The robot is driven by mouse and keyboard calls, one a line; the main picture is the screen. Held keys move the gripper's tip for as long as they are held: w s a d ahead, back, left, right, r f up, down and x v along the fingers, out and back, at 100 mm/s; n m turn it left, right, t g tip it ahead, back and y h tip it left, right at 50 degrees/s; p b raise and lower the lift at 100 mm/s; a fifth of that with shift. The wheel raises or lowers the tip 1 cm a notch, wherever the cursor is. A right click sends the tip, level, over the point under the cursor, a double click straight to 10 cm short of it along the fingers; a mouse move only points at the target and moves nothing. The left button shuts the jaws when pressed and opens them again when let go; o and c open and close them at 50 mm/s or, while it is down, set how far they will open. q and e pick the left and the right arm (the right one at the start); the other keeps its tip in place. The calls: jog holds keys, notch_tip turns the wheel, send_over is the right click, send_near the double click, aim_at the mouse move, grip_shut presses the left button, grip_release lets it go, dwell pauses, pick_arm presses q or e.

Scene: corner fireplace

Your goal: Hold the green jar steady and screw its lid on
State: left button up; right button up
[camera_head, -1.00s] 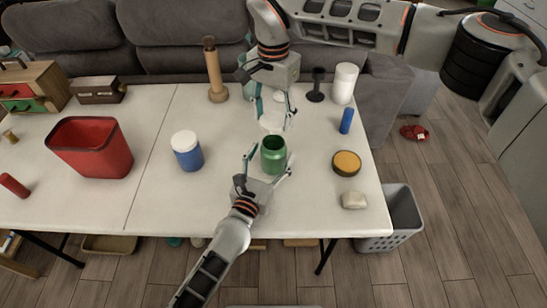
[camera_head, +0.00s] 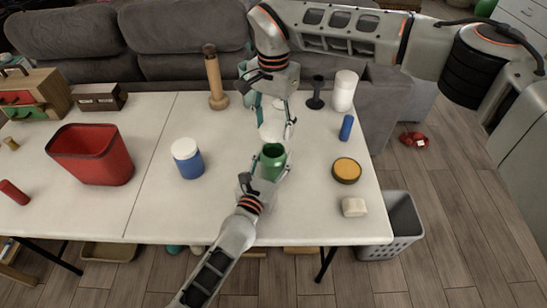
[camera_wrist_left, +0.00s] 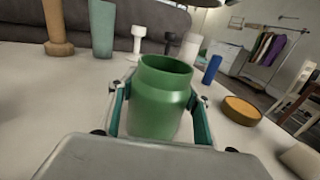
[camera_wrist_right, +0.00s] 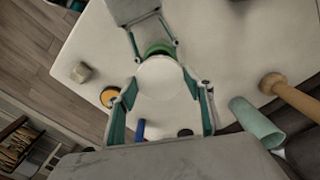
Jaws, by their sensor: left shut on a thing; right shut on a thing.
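The green jar (camera_head: 273,162) is upright and lidless near the right part of the white table. My left gripper (camera_head: 270,170) is shut around its sides; the left wrist view shows the open mouth of the jar (camera_wrist_left: 165,68) between the fingers. My right gripper (camera_head: 271,127) points down just behind the jar in the head view, shut on a round white lid (camera_head: 270,132). In the right wrist view the lid (camera_wrist_right: 160,78) fills the space between the fingers and covers part of the jar (camera_wrist_right: 159,49). The lid is apart from the jar.
A blue jar with a white lid (camera_head: 187,158) and a red bin (camera_head: 91,154) stand to the left. A wooden stand (camera_head: 215,80) is at the back.

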aim_at(274, 162)
jog(key=shift+f, duration=2.3)
jog(key=shift+f, duration=0.9)
jog(key=shift+f, duration=0.55)
